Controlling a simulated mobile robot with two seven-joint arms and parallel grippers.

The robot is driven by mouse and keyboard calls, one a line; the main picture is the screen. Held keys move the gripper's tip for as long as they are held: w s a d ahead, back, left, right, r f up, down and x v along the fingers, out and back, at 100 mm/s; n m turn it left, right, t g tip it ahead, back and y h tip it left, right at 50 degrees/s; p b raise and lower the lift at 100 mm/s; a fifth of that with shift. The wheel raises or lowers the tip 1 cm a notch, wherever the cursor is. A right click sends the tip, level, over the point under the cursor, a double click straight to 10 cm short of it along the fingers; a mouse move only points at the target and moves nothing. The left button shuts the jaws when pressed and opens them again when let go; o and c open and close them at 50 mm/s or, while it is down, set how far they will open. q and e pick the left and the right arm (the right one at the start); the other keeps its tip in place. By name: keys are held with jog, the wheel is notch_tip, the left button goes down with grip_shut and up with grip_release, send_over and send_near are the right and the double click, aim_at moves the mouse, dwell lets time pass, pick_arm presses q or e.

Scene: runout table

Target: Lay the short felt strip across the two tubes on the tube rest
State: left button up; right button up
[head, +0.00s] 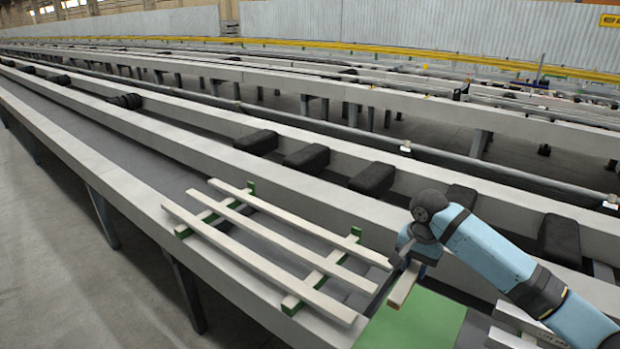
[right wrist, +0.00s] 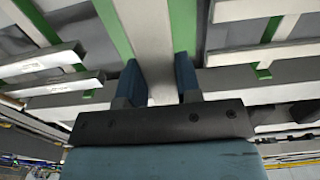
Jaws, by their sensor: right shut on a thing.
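My right gripper (head: 408,262) is shut on a short, pale strip, the felt strip (head: 403,287), above a green mat (head: 425,325). In the right wrist view the felt strip (right wrist: 150,45) runs between the two dark blue fingers of the right gripper (right wrist: 158,85). To the left in the head view, three long pale bars (head: 265,238) lie side by side on two crosswise pieces with green ends (head: 293,303). Further pale bars (head: 515,322) lie at the lower right, partly hidden by my arm. I cannot tell for certain which are the two tubes. My left gripper is out of view.
The rack stands on a long runout table with raised pale rails (head: 120,190). Several black blocks (head: 307,157) sit in the channel behind. The grey table bed left of the bars is mostly clear.

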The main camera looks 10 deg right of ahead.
aim_at(401, 281)
jog(key=s+a+r+n+p, duration=0.2)
jog(key=a+r, duration=0.1)
jog(key=s+a+r+n+p, duration=0.1)
jog(key=a+p, duration=0.1)
jog(key=shift+s+a+r+n, duration=0.15)
jog(key=shift+s+r+n, duration=0.05)
jog(key=shift+r+n, duration=0.1)
jog(key=s+a+r+n+p, duration=0.3)
jog(key=s+a+r+n, duration=0.1)
jog(key=s+a+n, duration=0.2)
jog(key=shift+s+a+p, duration=0.4)
jog(key=shift+s+a, duration=0.2)
jog(key=shift+s, duration=0.25)
jog(key=shift+r, duration=0.1)
